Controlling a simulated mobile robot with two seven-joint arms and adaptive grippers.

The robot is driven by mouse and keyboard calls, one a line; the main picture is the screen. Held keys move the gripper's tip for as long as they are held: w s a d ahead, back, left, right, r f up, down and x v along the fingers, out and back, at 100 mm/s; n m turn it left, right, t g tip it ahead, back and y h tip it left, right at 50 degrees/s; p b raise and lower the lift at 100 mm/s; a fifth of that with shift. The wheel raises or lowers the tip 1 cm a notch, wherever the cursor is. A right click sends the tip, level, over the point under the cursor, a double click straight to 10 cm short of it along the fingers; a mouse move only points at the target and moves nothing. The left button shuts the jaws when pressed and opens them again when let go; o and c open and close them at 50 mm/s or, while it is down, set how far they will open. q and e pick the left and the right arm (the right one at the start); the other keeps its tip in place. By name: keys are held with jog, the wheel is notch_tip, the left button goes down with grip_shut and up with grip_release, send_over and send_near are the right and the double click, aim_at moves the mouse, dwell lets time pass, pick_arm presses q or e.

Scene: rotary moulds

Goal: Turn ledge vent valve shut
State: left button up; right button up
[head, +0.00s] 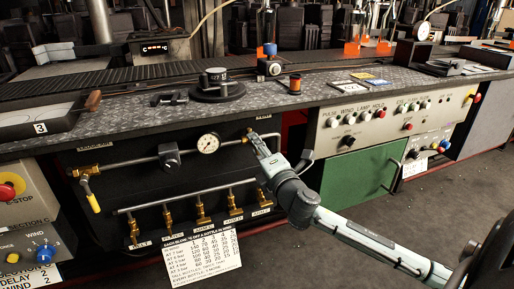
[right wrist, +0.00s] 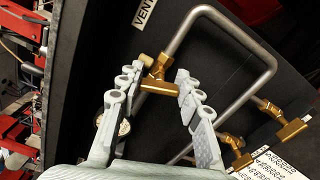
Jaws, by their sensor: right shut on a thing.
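The ledge vent valve is a small brass valve (right wrist: 155,68) on a bent grey pipe, below a label reading VENT in the right wrist view. Its flat brass handle (right wrist: 160,87) lies crosswise between my fingertips. My right gripper (right wrist: 161,74) is shut on this handle, one finger at each end. In the head view my right gripper (head: 254,140) is at the right end of the upper pipe on the black panel, and it hides most of the valve. My left gripper is in neither view.
A round pressure gauge (head: 208,143) and a black knob block (head: 169,156) sit left of my gripper. Several brass valves line the lower pipe (head: 185,196), above a white placard (head: 203,260). The worktop (head: 330,83) overhangs the panel. A green panel (head: 365,180) is at right.

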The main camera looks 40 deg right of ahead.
jog(key=shift+m, duration=0.9)
jog(key=shift+f+m, duration=0.1)
jog(key=shift+m, duration=1.1)
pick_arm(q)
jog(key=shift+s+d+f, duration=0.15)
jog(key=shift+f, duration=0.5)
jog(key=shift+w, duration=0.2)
pick_arm(e)
jog(key=o, duration=1.2)
